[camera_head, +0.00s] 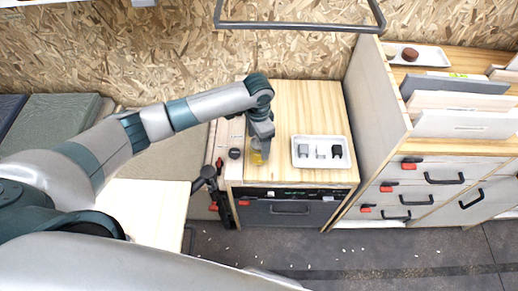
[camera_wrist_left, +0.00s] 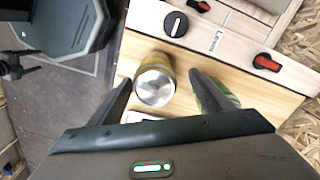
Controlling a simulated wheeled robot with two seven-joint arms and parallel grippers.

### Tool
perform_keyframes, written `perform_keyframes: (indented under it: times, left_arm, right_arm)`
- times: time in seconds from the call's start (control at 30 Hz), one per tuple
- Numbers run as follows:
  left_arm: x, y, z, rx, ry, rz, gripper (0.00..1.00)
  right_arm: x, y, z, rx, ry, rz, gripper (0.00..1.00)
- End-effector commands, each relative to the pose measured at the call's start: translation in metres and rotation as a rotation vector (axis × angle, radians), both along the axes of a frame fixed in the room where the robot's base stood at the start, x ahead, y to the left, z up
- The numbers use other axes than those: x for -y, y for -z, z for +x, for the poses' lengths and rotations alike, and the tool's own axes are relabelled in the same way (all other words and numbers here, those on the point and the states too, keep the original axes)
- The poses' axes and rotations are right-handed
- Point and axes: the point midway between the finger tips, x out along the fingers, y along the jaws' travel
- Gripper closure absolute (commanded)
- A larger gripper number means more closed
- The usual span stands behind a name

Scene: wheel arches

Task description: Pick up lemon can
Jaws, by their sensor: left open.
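A yellow can with a bare metal top (camera_wrist_left: 155,80), which I take as the lemon can, stands on the wooden counter. In the head view the yellow can (camera_head: 256,157) shows just under my left gripper (camera_head: 260,141), partly covered by it. In the left wrist view my left gripper (camera_wrist_left: 160,77) is open, with one dark finger on each side of the can. I cannot tell whether either finger touches it. A green and white striped item (camera_wrist_left: 220,92) is partly hidden behind the right-hand finger. My right gripper is not in view.
A round black knob (camera_head: 235,153) sits left of the can. A white tray (camera_head: 342,163) with small items lies to the right on the counter (camera_head: 300,100). A tall cabinet side (camera_head: 372,115) bounds the counter's right. The counter behind the tray is clear.

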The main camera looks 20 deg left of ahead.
Motion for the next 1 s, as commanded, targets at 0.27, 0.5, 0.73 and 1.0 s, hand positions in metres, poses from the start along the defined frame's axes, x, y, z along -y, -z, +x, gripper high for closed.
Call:
perform_keyframes:
  times: [0.27, 0.5, 0.73, 1.0]
  left_arm:
    - [0.000, 0.007, 0.000, 0.001, 0.001, 0.001, 0.27]
    - [0.000, 0.008, -0.001, -0.001, 0.000, 0.001, 0.27]
    - [0.005, 0.029, -0.005, -0.004, -0.001, 0.001, 0.27]
    - [0.006, 0.057, -0.006, -0.001, 0.001, 0.001, 0.27]
  right_arm:
    - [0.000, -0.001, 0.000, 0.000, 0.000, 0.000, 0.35]
    - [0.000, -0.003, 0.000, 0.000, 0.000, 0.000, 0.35]
    - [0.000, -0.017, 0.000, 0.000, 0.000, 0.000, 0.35]
    - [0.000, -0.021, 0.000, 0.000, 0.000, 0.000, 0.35]
